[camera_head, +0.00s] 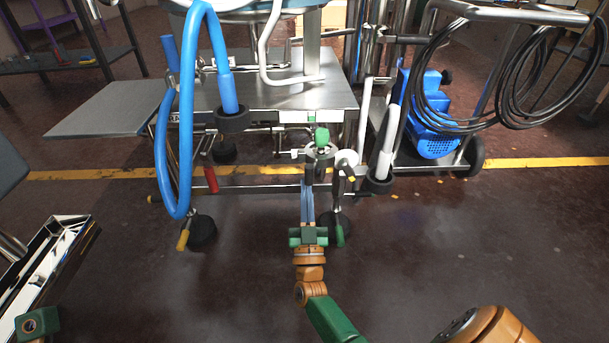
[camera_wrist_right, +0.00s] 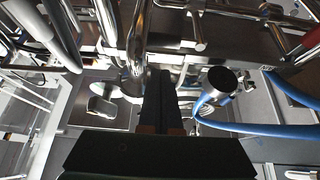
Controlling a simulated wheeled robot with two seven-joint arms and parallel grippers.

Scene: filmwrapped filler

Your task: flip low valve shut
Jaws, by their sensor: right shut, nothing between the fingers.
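My right gripper (camera_head: 307,186) reaches forward to the pipework under the steel machine, its fingers shut and empty. In the right wrist view the dark fingers (camera_wrist_right: 160,78) are together in front of metal pipes. A green-handled valve part (camera_head: 322,137) stands just beyond the fingertips. A red handle (camera_head: 211,179) hangs on the low pipe to the left. A yellow-tipped lever (camera_head: 183,240) is lower left. I cannot tell which of these is the low valve, nor whether the fingers touch anything.
A blue hose (camera_head: 187,110) loops down left of the gripper. A white pipe end (camera_head: 385,155) with a black collar is close on the right. A blue motor (camera_head: 430,115) on a cart with black cables (camera_head: 509,80) stands farther right. The floor in front is clear.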

